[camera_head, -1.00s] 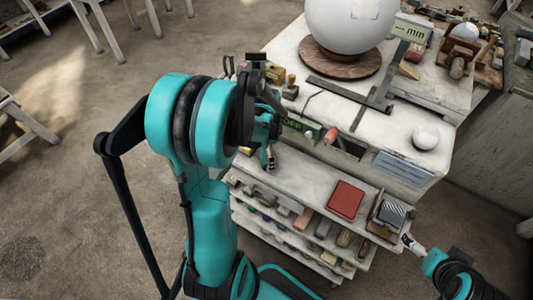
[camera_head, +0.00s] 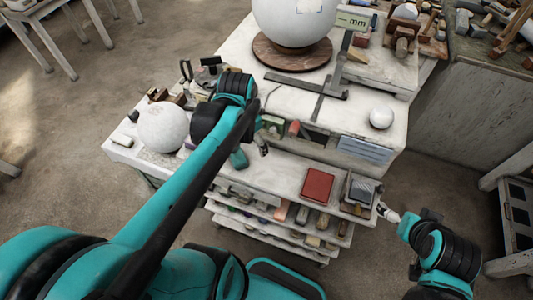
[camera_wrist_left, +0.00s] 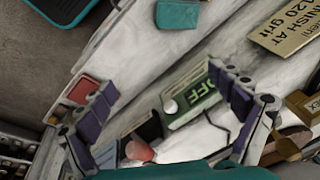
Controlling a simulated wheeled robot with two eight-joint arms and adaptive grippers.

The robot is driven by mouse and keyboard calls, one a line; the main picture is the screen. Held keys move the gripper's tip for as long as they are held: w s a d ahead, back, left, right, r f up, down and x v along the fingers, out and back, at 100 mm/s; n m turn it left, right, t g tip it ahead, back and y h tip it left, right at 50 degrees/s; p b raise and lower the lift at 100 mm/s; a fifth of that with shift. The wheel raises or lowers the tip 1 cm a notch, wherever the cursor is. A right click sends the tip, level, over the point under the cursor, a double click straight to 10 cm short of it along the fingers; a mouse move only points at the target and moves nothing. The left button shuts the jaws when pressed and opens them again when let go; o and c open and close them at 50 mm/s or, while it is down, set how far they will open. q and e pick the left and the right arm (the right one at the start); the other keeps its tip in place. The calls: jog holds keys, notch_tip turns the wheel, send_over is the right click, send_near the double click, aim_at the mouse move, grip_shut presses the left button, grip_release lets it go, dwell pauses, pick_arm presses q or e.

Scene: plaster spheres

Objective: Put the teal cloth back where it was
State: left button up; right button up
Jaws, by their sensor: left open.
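A small teal piece that looks like the folded cloth (camera_head: 238,158) lies on the pale front ledge of the workstation, beside my left arm. It also shows at the top of the left wrist view (camera_wrist_left: 178,14), apart from the fingers. My left gripper (camera_wrist_left: 162,82) is open and empty above the bench front, around the area of the green OFF switch box (camera_wrist_left: 193,97) and red knob (camera_wrist_left: 138,150). In the head view my arm hides most of this gripper. My right gripper (camera_head: 388,213) is beside the ledge's right end; its jaws are too small to read.
A red pad (camera_head: 318,185) and a small tray (camera_head: 360,190) lie on the ledge's right part. A large white sphere (camera_head: 293,20) stands on a wooden disc (camera_head: 290,54). Another sphere (camera_head: 163,127) is left of my arm, a small one (camera_head: 381,117) at right. Open shelves lie below.

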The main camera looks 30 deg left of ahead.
pick_arm(q)
jog(key=s+d+r+n+t, duration=0.1)
jog(key=s+d+n+t, duration=0.3)
jog(key=d, duration=0.5)
jog(key=shift+s+d+r+n+h, duration=0.3)
jog(key=shift+s+r+n, duration=0.05)
jog(key=shift+n, duration=0.05)
jog(key=shift+f, duration=0.1)
notch_tip(320, 180, down, 9)
jog(key=b, duration=0.9)
jog(key=shift+f, duration=0.2)
